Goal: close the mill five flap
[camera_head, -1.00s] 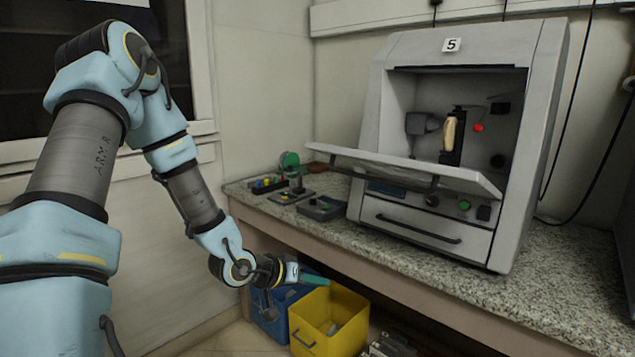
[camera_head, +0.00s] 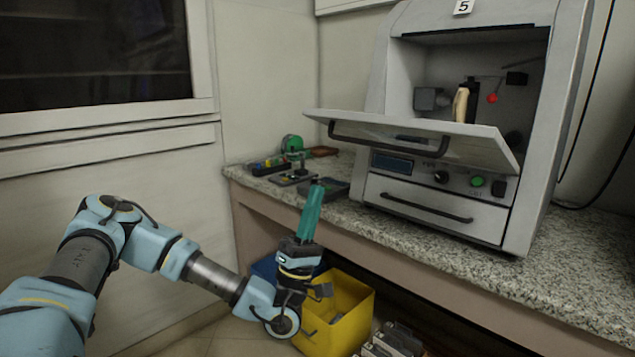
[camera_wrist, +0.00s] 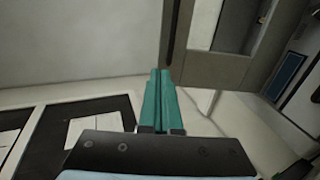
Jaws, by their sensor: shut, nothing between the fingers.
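The mill (camera_head: 455,216) is a grey cabinet labelled 5 (camera_head: 464,7) on the counter. Its flap (camera_head: 425,138) hangs open, folded down and sticking out to the front, with a dark bar handle (camera_head: 388,139) on it. Inside the open chamber a pale part (camera_head: 460,104) stands near a red knob (camera_head: 492,98). My gripper (camera_head: 316,184) has green fingers, closed together and pointing up. It is in front of the counter, below and left of the flap, not touching it. In the wrist view the shut green fingers (camera_wrist: 160,85) hold nothing, and a grey panel edge passes beyond them.
The granite counter (camera_head: 570,265) carries a green reel device (camera_head: 292,144) and small dark trays (camera_head: 330,189) left of the mill. A yellow bin (camera_head: 352,305) and a blue bin (camera_head: 262,268) stand below, close to my gripper. Free air lies in front of the mill.

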